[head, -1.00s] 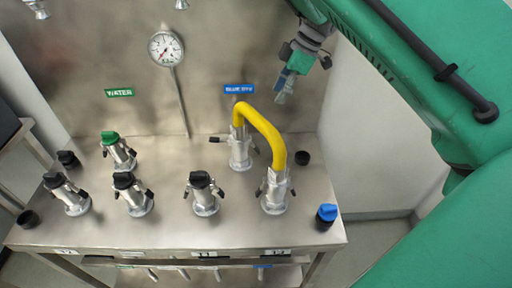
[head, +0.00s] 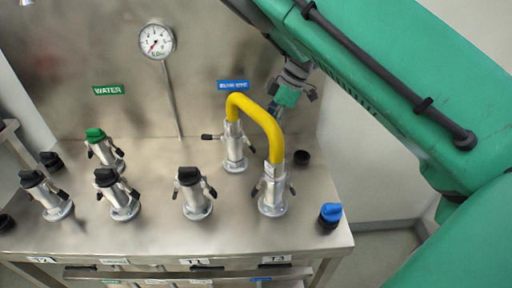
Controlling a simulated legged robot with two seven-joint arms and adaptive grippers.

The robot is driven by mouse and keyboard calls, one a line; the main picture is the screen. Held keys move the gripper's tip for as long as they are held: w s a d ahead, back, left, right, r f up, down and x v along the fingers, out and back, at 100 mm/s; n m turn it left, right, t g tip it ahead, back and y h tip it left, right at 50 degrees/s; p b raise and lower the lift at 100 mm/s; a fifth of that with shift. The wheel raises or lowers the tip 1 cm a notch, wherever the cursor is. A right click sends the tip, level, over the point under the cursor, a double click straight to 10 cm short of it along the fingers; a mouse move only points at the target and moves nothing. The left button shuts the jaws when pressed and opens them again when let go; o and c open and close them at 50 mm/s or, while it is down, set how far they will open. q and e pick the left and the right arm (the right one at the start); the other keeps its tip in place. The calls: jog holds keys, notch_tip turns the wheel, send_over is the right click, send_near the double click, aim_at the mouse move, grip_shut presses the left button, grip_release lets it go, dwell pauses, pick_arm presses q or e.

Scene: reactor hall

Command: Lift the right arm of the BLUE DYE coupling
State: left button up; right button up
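The BLUE DYE coupling (head: 235,150) is a silver fitting at the back of the steel bench, below the blue label (head: 233,86). A yellow hose (head: 258,112) arches from its top to the front right coupling (head: 272,192). Its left arm (head: 211,136) sticks out roughly level to the left. Its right arm is small and partly lost beside the hose. My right gripper (head: 275,110), with a green body, points down above and to the right of the coupling, near the hose's arch. Its fingertips are small, and their opening is unclear. My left gripper is not in view.
Several black-capped couplings (head: 194,195) and a green-capped one (head: 102,150) stand on the bench. A gauge (head: 157,42) is on the back panel.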

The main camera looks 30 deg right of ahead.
aim_at(255, 149)
jog(key=x, duration=0.9)
jog(key=shift+a+f+b, duration=0.1)
jog(key=shift+f+b, duration=0.1)
jog(key=shift+b, duration=0.1)
grip_shut()
